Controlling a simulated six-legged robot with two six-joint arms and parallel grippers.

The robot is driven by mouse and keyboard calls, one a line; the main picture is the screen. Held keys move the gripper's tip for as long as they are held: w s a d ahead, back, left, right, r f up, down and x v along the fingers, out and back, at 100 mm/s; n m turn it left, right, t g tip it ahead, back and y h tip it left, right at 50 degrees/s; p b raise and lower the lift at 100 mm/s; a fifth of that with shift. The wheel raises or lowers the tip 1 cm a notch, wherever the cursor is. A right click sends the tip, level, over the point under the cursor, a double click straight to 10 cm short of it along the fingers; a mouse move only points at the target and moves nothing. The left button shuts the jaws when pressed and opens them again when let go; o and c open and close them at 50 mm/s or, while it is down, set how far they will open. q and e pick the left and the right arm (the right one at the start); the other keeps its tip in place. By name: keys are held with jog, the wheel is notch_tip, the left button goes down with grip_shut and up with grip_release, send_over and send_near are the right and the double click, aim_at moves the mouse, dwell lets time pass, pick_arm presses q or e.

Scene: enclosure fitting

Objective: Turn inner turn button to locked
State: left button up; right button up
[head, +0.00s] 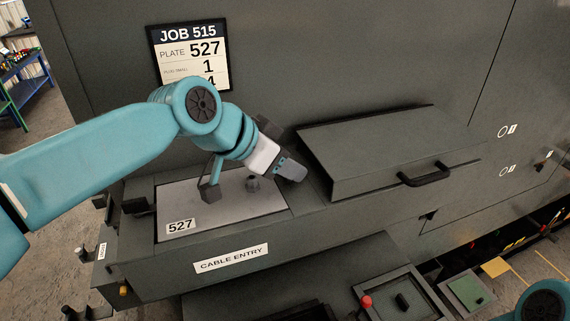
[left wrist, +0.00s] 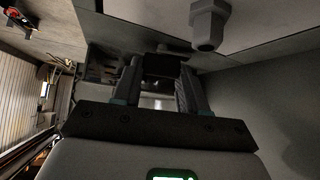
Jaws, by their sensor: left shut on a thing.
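My left gripper (head: 292,170) reaches down at the right edge of the light grey plate (head: 235,213), which is labelled 527. In the left wrist view my left gripper (left wrist: 160,75) has its two fingers closed on a small dark block (left wrist: 161,65), which looks like the inner turn button. In the head view the gripper hides this block, so I cannot tell its angle. Another dark turn button (head: 136,207) sits at the plate's left edge. My right gripper is not in view.
A sloped cover (head: 375,150) with a black handle (head: 424,174) stands close on the right. A job sign (head: 190,55) is on the wall behind.

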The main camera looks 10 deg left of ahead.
pick_arm(q)
jog(key=n, duration=0.1)
jog(key=n+t+y, duration=0.1)
jog(key=n+y+b, duration=0.1)
jog(key=shift+s+d+f+n+t, duration=0.2)
jog(key=shift+f+n+t, duration=0.1)
jog(key=shift+n, duration=0.1)
jog(key=n+y+b, duration=0.2)
jog(key=n+y, duration=0.1)
jog(key=shift+d+n+t, duration=0.15)
jog(key=shift+n+t, duration=0.15)
jog(key=n+y+b, duration=0.1)
jog(key=n+y, duration=0.1)
jog(key=shift+d+n, duration=0.15)
jog(key=shift+n, duration=0.15)
jog(key=shift+r+n+y, duration=0.15)
jog(key=shift+n+y, duration=0.95)
jog(key=shift+n, duration=0.1)
jog(key=shift+w+d+n+g+y, duration=0.15)
jog(key=shift+n+g+y, duration=0.6)
jog(key=shift+n, duration=0.45)
